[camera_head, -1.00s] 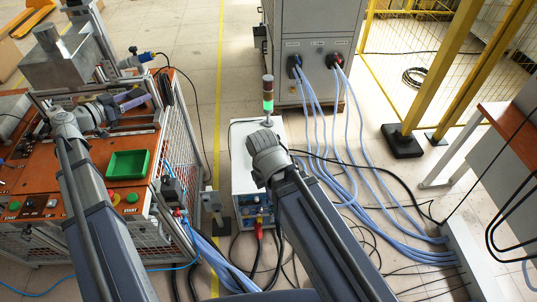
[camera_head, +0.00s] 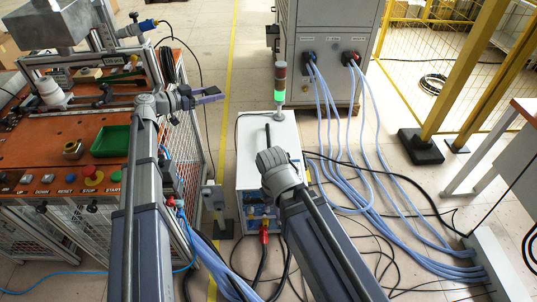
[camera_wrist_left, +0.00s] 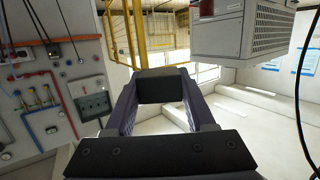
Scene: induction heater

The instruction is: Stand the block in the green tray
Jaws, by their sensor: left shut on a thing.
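The green tray (camera_head: 111,142) lies on the orange-brown bench top near its right side and looks empty. My left gripper (camera_head: 218,96), with purple fingers, points right past the bench's right edge, up and to the right of the tray. In the left wrist view its fingers (camera_wrist_left: 160,100) are shut on a small dark block (camera_wrist_left: 160,86) at their tips. I cannot make the block out clearly in the head view. My right arm reaches in at the lower middle, over the white cabinet.
A brass-coloured ring piece (camera_head: 73,150) stands left of the tray. Push buttons (camera_head: 92,178) line the bench's front edge. A white cabinet (camera_head: 270,150) with a lit signal lamp (camera_head: 280,85) stands right of the bench. Blue cables (camera_head: 345,150) cover the floor beyond.

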